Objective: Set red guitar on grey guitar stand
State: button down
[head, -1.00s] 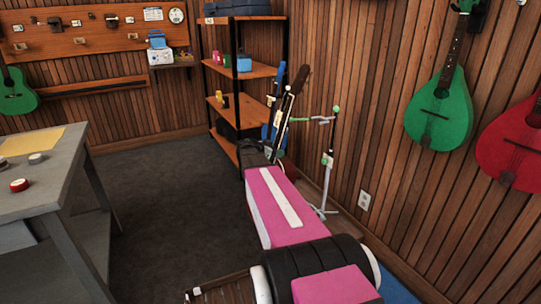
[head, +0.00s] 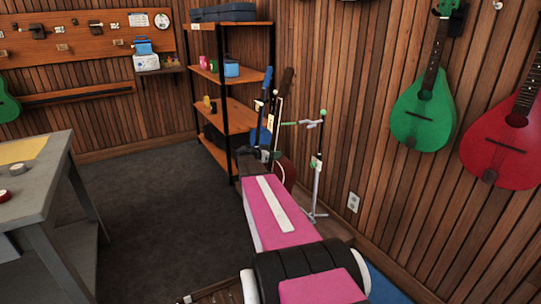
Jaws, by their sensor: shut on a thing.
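A dark-necked guitar with a dark red body (head: 289,174) stands nearly upright beyond my forearm, its neck (head: 287,84) against the wood wall. My gripper (head: 272,118) is at the far end of my pink arm and appears shut on this red guitar around the neck. The arm hides most of the guitar body, and the exact grip is too small to see clearly. A thin light-grey guitar stand (head: 317,172) with green tips stands on the floor just right of the guitar. Whether guitar and stand touch cannot be told.
A blue guitar (head: 265,112) is behind, by the shelf unit (head: 239,116). A green guitar (head: 423,112) and another red guitar (head: 497,150) hang on the right wall. A grey table (head: 42,172) is at left. Dark carpet (head: 150,205) between table and arm is clear.

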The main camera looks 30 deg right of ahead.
jog(key=s+r+x, duration=0.1)
jog(key=x, duration=0.9)
jog(key=shift+w+d+r, duration=0.2)
jog(key=shift+d, duration=0.5)
dwell(1.0)
jog(key=shift+r+x, duration=0.15)
jog(key=shift+x, duration=1.35)
jog(key=shift+r+x, duration=0.15)
jog(key=shift+x, duration=1.35)
jog(key=shift+s+d, duration=0.15)
jog(key=shift+f, duration=0.4)
jog(key=shift+d+f, duration=0.2)
jog(key=shift+f, duration=2.15)
